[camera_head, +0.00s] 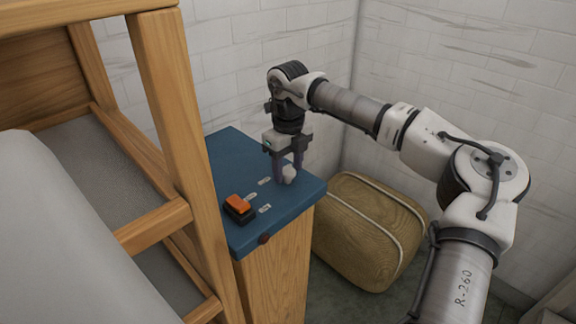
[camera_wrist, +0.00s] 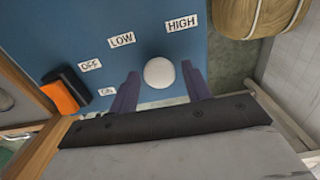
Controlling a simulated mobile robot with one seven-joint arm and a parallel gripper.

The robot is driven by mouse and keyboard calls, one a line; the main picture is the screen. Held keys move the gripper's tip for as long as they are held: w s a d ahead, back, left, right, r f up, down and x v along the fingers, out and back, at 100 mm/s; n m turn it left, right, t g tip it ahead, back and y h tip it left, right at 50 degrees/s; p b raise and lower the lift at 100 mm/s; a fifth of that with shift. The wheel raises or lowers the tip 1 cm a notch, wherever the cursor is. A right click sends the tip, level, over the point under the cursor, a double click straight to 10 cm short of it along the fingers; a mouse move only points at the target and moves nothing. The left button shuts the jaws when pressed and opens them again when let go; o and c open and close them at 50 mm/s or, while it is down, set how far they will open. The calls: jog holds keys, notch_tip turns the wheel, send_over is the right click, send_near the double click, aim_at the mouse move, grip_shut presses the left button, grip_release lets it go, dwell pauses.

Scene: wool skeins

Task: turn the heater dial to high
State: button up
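The heater dial is a round white knob (camera_head: 289,174) near the right edge of a blue top (camera_head: 233,150). In the wrist view the dial (camera_wrist: 159,72) lies between the two purple fingers of my gripper (camera_wrist: 161,82), with gaps on both sides. My gripper (camera_head: 287,165) points down at the dial and is open; I cannot tell how far down the fingers reach beside it. A HIGH label (camera_wrist: 181,25) and a LOW label (camera_wrist: 121,40) lie beyond the dial, with an OFF label (camera_wrist: 90,65) to the left. No pointer mark shows on the dial.
An orange and black rocker switch (camera_head: 239,208) sits on the blue top, left of the dial, with a small ON label (camera_wrist: 107,91) nearby. A wooden bunk frame (camera_head: 170,120) stands close on the left. A tan bale (camera_head: 365,235) is at the right; brick walls are behind.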

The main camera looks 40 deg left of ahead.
aim_at(289, 171)
jog(key=shift+o, duration=0.6)
notch_tip(289, 171, up, 14)
jog(key=shift+b, duration=0.4)
jog(key=shift+d+f, duration=0.1)
